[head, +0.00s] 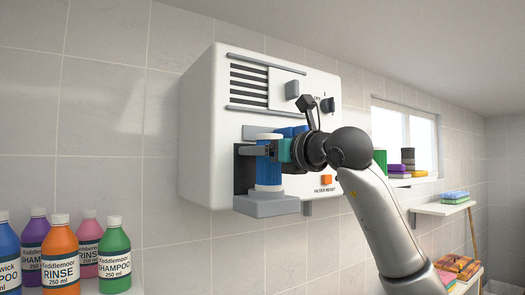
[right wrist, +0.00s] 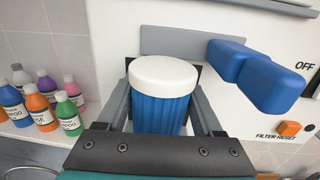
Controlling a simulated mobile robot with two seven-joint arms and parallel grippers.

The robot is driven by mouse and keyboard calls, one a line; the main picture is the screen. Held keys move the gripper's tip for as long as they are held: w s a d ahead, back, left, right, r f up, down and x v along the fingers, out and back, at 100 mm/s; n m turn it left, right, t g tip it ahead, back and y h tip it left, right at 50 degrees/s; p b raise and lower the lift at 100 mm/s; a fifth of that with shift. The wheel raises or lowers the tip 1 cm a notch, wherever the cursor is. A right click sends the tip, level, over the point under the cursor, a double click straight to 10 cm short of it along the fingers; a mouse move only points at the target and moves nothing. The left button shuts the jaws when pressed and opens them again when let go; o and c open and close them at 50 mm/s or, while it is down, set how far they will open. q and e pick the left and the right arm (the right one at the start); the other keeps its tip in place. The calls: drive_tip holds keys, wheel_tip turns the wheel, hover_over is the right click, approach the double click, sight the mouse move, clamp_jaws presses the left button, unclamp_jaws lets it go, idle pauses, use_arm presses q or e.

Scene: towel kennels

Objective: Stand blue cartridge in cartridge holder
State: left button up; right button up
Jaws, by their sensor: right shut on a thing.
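The blue cartridge (head: 268,175) is a ribbed blue cylinder with a white cap, and it stands upright in the head view. My right gripper (head: 262,151) is shut around its upper part. In the right wrist view, the cartridge (right wrist: 162,108) sits between the two grey fingers, its white cap facing the camera. The grey cartridge holder (head: 266,207) is a ledge with a back plate on the white wall unit. The cartridge is directly over this ledge, its lower end at or just above it; I cannot tell whether they touch. My left gripper is not in view.
The white wall unit (head: 205,130) carries a blue handle (right wrist: 258,75) right of the cartridge and an orange filter reset button (head: 326,180). Several shampoo and rinse bottles (head: 60,262) stand at lower left. A shelf with sponges (head: 442,208) is at right.

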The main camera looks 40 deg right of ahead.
drive_tip(key=shift+w+a+f+g, duration=0.1)
drive_tip(key=shift+w+f+g, duration=0.25)
drive_tip(key=shift+f, duration=0.4)
drive_tip(key=o, duration=1.5)
drive_tip(key=shift+a, duration=0.15)
drive_tip(key=shift+s, duration=0.1)
drive_tip(key=shift+s+d+f+b, duration=0.1)
drive_tip(key=shift+s+d+b, duration=0.1)
drive_tip(key=shift+s+b, duration=0.3)
drive_tip(key=s+b, duration=0.1)
drive_tip(key=s, duration=0.4)
drive_tip(key=s+b, duration=0.1)
drive_tip(key=s, duration=0.4)
drive_tip(key=s+a+r+b, duration=0.1)
drive_tip(key=s+b, duration=0.1)
drive_tip(key=s, duration=0.2)
drive_tip(key=shift+s+r, duration=0.1)
drive_tip(key=shift+s, duration=0.3)
